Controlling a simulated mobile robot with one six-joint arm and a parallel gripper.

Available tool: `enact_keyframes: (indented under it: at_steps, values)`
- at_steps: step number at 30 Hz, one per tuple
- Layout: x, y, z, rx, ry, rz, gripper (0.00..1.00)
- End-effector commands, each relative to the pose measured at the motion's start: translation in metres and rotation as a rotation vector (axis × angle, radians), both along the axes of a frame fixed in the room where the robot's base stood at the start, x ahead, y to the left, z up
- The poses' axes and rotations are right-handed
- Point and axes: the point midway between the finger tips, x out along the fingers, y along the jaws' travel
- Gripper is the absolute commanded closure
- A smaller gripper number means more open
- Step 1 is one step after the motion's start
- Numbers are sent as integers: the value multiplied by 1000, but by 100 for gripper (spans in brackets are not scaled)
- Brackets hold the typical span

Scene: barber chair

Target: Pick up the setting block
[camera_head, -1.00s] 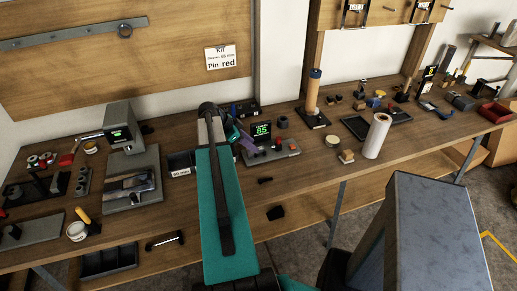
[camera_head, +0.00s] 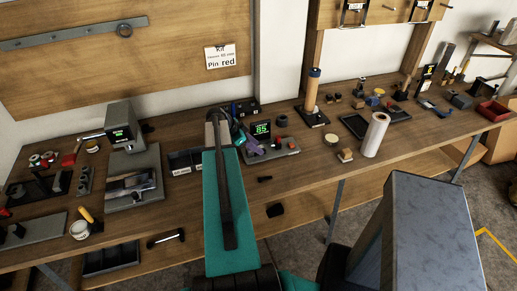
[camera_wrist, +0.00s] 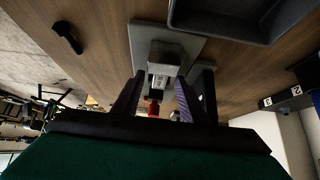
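A light grey block with a small printed label (camera_wrist: 164,62), which looks like the setting block, sits on a grey base plate (camera_wrist: 190,45) in the wrist view. My gripper (camera_wrist: 158,82) is open, its two purple-lined fingers pointing at the block from either side. I cannot tell whether they touch it. In the head view my gripper (camera_head: 240,130) is low over the bench at the left end of a small gauge stand (camera_head: 270,151) with a lit green display (camera_head: 261,129). My arm and fingers hide the block there.
A red part (camera_wrist: 153,108) shows between the fingers. A dark tray (camera_wrist: 235,22) lies near the plate. Left of the gripper stand dark labelled bins (camera_head: 187,162) and a press-like fixture (camera_head: 132,165). A white roll (camera_head: 375,135) stands to the right. A small black piece (camera_head: 265,179) lies near the front edge.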

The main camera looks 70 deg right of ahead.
Motion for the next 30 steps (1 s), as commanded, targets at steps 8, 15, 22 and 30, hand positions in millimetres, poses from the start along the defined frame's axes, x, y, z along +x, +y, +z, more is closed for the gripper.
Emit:
enact_keyframes:
  at_steps: [8, 15, 22, 30]
  values:
    - [1, 0, 0, 0, 0, 0, 100]
    - [1, 0, 0, 0, 0, 1, 100]
    - [1, 0, 3, -1, -1, 1, 100]
    - [1, 0, 16, -1, -1, 1, 100]
